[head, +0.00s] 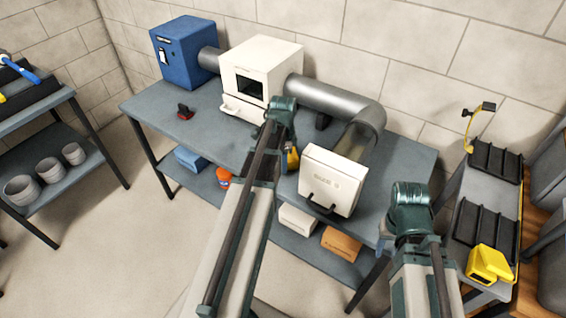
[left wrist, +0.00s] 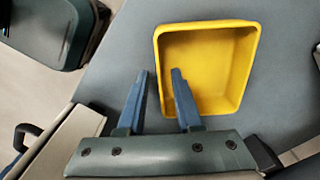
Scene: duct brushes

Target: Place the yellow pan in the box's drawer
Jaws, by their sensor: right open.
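The yellow pan (head: 293,158) is mostly hidden behind my left arm in the head view. In the left wrist view the pan (left wrist: 207,65) lies on the grey table, its open side facing the camera. My left gripper (left wrist: 160,73) is open. In that picture its fingers appear on either side of the pan's left wall; contact is not clear. The white box (head: 262,68) stands at the back of the table. Its drawer (head: 243,109) sticks out low at the front. My right gripper (head: 410,195) is at the right, away from the pan, its fingers hidden.
A metal duct (head: 335,100) runs right from the box and bends down toward a white unit (head: 332,180) at the table's front. A blue box (head: 183,52) stands left. A yellow tool (head: 488,264) is on the right bench.

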